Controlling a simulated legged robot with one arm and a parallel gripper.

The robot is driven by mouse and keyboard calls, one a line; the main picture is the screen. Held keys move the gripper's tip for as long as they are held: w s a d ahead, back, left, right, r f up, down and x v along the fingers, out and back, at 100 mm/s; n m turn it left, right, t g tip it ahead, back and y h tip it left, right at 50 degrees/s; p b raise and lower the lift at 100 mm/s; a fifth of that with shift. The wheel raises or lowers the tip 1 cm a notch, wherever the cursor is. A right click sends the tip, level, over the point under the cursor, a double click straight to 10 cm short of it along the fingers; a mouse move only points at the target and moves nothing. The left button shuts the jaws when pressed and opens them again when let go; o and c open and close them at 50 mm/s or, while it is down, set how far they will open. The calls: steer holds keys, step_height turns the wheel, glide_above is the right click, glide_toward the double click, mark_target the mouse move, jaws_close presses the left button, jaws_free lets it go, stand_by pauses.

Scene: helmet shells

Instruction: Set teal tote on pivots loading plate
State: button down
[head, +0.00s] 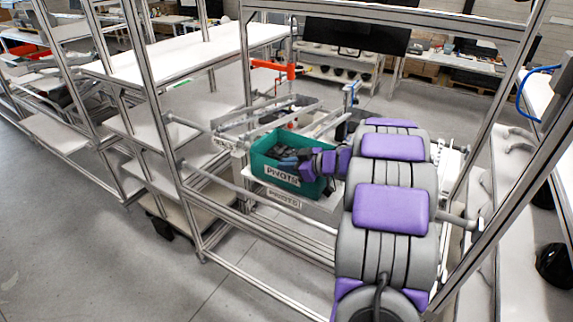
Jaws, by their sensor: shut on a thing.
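The teal tote (264,174) is an open box with a white label reading PIVOTS on its front wall. Dark and grey parts lie inside it. My arm reaches in from the right, and my gripper (306,163) is shut on the tote at its right side; the fingertips are partly hidden. The white loading plate (318,207), with its own PIVOTS label (284,197), is directly below the tote. I cannot tell whether the tote touches the plate or hangs just above it.
Aluminium frame posts and rails (164,120) stand left of the tote and cross in front of it. White shelves (180,55) are at the left. A metal rack (250,118) is behind the tote. An orange-red tool (275,68) hangs further back. Open grey floor lies at lower left.

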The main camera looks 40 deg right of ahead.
steer(key=shift+d, duration=0.15)
steer(key=c, duration=1.5)
jaws_free()
steer(key=shift+d+f, duration=0.15)
steer(key=shift+d, duration=0.3)
steer(key=o, duration=0.3)
steer(key=shift+o, duration=0.2)
steer(key=shift+a, duration=0.5)
steer(key=shift+s, duration=0.15)
steer(key=v, duration=1.7)
steer(key=shift+d+b, duration=0.3)
steer(key=shift+b, duration=0.1)
